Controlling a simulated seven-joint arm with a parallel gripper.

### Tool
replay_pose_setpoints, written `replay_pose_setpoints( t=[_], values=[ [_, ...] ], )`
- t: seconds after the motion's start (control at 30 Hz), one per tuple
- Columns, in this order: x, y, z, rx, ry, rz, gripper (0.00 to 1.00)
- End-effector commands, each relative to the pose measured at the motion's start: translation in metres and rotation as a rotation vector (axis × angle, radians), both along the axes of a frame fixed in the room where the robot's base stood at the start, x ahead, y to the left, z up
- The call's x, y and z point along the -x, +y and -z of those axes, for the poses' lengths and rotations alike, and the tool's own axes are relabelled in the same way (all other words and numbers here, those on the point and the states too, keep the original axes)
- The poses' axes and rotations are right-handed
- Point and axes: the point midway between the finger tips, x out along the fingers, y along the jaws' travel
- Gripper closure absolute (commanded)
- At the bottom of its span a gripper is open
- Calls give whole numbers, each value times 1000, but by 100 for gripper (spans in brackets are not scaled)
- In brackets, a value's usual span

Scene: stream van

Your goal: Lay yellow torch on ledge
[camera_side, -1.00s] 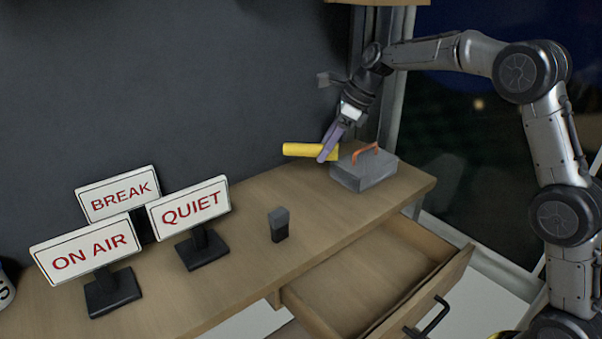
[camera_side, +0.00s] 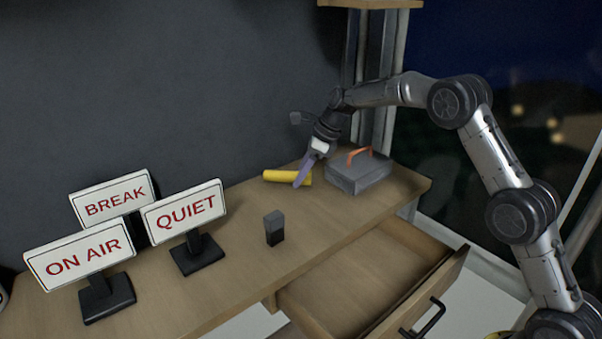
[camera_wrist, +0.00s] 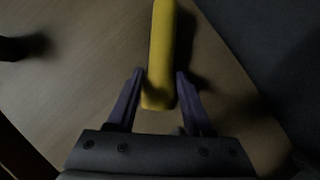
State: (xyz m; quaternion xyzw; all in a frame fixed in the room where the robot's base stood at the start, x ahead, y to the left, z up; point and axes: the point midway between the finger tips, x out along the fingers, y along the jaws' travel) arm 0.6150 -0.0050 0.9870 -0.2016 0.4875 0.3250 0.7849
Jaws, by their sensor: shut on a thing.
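The yellow torch (camera_side: 285,177) lies level, low over the back of the wooden counter, close to the dark wall; I cannot tell whether it touches the wood. My gripper (camera_side: 301,181) reaches down from the upper right and is shut on the torch near its right end. In the wrist view, the torch (camera_wrist: 161,55) points away from me, its near end between the two purple fingers of my gripper (camera_wrist: 158,88). A wooden ledge (camera_side: 372,4) shows only in part at the top edge of the side view.
A grey box (camera_side: 358,178) with an orange handle stands just right of the torch. A small dark block (camera_side: 274,228) stands in front. Signs reading QUIET (camera_side: 184,212), BREAK (camera_side: 114,200) and ON AIR (camera_side: 80,257) stand left. An open drawer (camera_side: 365,280) juts out at the front.

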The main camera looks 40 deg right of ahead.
Motion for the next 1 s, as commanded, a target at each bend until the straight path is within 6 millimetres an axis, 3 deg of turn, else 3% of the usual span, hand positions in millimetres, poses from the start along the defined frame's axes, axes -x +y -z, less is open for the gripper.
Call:
replay_pose_setpoints(
  t=[0.27,0.3,0.47,0.87,1.0],
  values=[
    [0,0,2,0,-1,0,100],
    [0,0,2,0,0,0,45],
    [0,0,2,0,0,0,19],
    [0,0,2,0,0,-1,19],
    [1,-2,-7,1,-2,0,19]
  ],
)
